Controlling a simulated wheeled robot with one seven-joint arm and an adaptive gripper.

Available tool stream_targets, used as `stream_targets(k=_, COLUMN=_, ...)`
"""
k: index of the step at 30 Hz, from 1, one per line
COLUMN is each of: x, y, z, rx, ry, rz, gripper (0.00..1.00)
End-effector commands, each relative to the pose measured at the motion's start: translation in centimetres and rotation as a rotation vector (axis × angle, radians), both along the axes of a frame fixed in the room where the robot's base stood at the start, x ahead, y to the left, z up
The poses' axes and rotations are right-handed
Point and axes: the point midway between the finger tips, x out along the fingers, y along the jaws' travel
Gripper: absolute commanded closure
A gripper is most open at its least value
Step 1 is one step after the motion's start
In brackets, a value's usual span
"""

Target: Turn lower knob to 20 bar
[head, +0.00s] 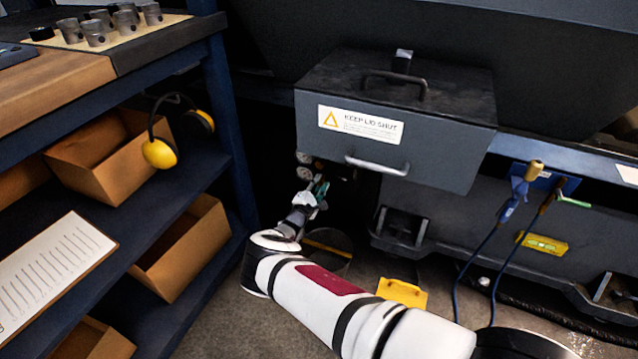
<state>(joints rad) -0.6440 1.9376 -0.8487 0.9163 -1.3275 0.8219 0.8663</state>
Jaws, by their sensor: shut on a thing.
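My gripper (320,187) is in the dark space under the left part of the grey lidded box, at the end of my white arm. It is small in view. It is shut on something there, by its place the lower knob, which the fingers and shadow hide. Two small round gauges show just above and left of it, an upper gauge (304,157) and a lower gauge (304,173). Their needles and scales are too small to read, so I cannot tell the pressure.
The grey box (440,165), labelled "KEEP LID SHUT" with a handle on its front, overhangs my gripper. A blue shelf (235,120) with cardboard bins and yellow ear defenders (160,153) stands close on the left. Cables (482,250) hang right. A yellow object (402,293) lies beside my arm.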

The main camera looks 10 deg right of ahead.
Motion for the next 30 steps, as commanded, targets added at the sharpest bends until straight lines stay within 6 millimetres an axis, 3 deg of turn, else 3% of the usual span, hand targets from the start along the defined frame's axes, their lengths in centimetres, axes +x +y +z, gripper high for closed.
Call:
stream_targets(k=19, x=-0.07, y=-0.06, z=-0.14, rx=0.043, ry=-0.029, rz=-0.001, gripper=1.0)
stream_targets(k=20, x=-0.07, y=-0.06, z=-0.14, rx=0.043, ry=-0.029, rz=-0.001, gripper=0.72)
stream_targets(k=22, x=-0.07, y=-0.06, z=-0.14, rx=0.043, ry=-0.029, rz=-0.001, gripper=0.56)
stream_targets(k=30, x=-0.03, y=-0.03, z=-0.07, rx=0.043, ry=-0.03, rz=0.0, gripper=0.54)
